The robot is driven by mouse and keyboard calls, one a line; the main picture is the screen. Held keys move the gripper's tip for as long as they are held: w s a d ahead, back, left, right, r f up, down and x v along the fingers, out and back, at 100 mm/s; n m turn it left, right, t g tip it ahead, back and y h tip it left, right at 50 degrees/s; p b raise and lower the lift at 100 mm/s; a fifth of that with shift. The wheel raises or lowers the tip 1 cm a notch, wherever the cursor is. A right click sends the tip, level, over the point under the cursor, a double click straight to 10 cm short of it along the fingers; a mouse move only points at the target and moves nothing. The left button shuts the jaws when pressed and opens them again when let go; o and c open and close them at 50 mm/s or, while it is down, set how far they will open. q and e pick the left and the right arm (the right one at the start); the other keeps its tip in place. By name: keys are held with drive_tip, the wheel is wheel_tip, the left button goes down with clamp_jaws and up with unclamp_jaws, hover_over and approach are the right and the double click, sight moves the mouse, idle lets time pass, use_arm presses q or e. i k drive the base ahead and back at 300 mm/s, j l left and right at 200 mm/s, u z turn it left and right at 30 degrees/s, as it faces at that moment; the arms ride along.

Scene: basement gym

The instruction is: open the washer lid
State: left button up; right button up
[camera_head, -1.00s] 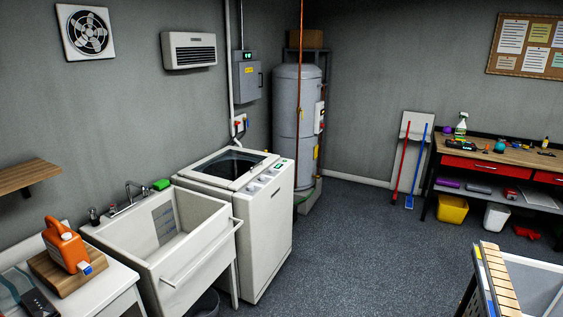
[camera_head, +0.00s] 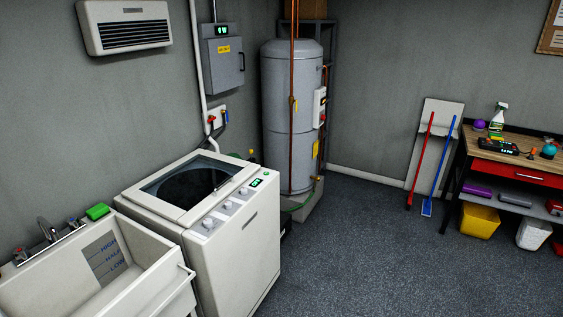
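The washer (camera_head: 235,250) is a white top-loading machine left of centre in the head view, against the wall. Its lid (camera_head: 188,184) is a pale frame around a dark window on the top and looks shut, lying flat. A control strip with several knobs (camera_head: 227,208) and a small green-lit display (camera_head: 257,183) runs along the top's right side. Neither of my grippers is in view.
A white utility sink (camera_head: 125,285) stands close against the washer's left side, with a green sponge (camera_head: 98,211) on its rim. A grey water heater (camera_head: 290,130) stands behind the washer. The grey floor (camera_head: 350,250) to the right is clear, up to a workbench (camera_head: 510,155).

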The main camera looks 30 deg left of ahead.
sight(135, 195)
drive_tip(key=i+u, duration=0.5)
drive_tip(key=i+l+u, duration=0.3)
drive_tip(key=i+u, duration=0.2)
drive_tip(key=i+l+u, duration=0.5)
